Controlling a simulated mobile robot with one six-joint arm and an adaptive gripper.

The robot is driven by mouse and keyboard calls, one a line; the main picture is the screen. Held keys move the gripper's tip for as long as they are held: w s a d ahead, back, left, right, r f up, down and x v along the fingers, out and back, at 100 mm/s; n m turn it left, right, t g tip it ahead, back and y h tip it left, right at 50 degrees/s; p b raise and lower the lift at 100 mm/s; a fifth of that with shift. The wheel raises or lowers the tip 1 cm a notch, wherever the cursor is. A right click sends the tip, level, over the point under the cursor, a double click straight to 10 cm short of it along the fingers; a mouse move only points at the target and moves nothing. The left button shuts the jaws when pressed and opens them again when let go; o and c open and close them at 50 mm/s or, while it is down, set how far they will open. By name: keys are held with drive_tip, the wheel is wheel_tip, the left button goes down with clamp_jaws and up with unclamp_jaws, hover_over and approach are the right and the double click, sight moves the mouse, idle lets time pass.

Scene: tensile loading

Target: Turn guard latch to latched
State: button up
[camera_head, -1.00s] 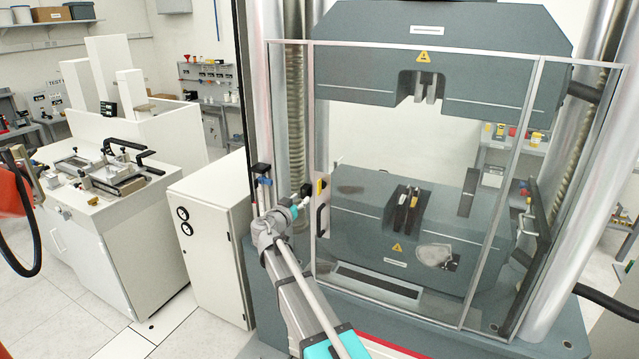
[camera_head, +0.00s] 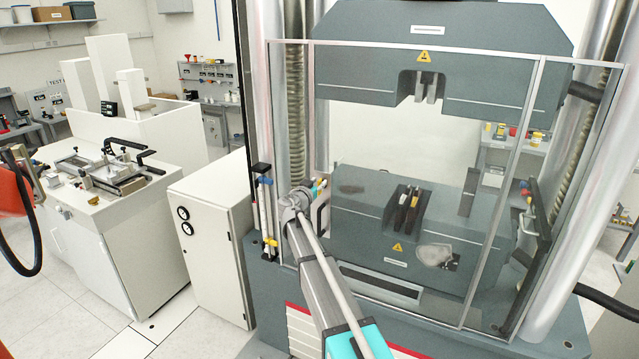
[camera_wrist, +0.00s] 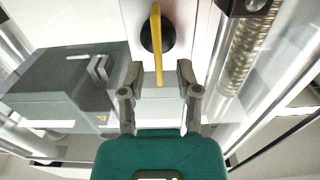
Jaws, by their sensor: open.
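The guard latch (camera_wrist: 156,45) is a yellow lever on a round black base, fixed to a pale upright plate in the wrist view. My gripper (camera_wrist: 159,78) is open, with one finger on each side of the lever's lower end. I cannot tell whether either finger touches it. In the head view my arm reaches to the left side of the guard, and the gripper tip (camera_head: 318,186) is largely hidden behind the wrist. The latch cannot be made out there.
The clear guard door (camera_head: 420,150) closes the front of the testing machine, with a dark handle (camera_head: 320,217) at its left edge. A ribbed screw column (camera_wrist: 250,45) stands right of the latch in the wrist view. A white cabinet (camera_head: 205,240) stands to the left.

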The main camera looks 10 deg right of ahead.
drive_tip(key=shift+w+d, duration=0.25)
drive_tip(key=shift+w, duration=0.15)
clamp_jaws()
